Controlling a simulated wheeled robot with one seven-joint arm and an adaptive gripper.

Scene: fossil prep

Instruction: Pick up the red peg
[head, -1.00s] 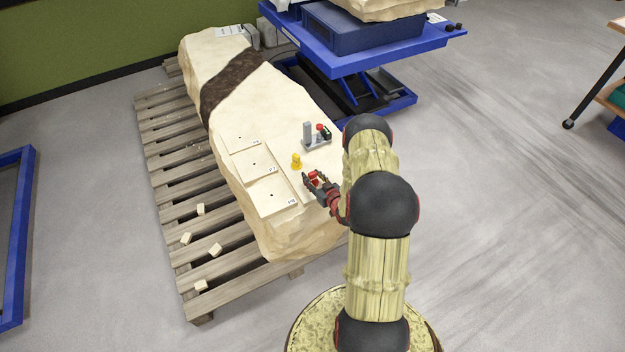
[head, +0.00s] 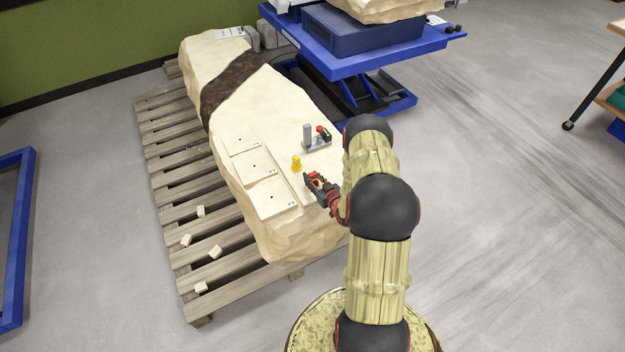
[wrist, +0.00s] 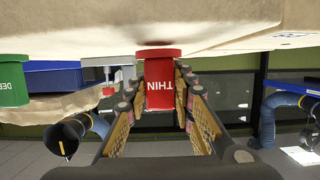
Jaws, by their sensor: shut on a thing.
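The red peg (wrist: 160,84), with the word THIN on its side, shows upside down in the wrist view. It stands between the two fingers of my gripper (wrist: 160,100), which is shut on it. Its wide end is at or very near the pale block's surface; I cannot tell whether it touches. In the head view my gripper (head: 314,181) is low over the right side of the pale block (head: 262,110), and its fingers largely hide the peg.
A yellow peg (head: 296,163) stands just beyond my gripper. A grey stand (head: 308,136) with red and green pieces is farther back. Flat labelled plates (head: 272,201) lie to the left. A green piece (wrist: 12,82) shows at left in the wrist view. A blue lift table (head: 345,60) stands behind.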

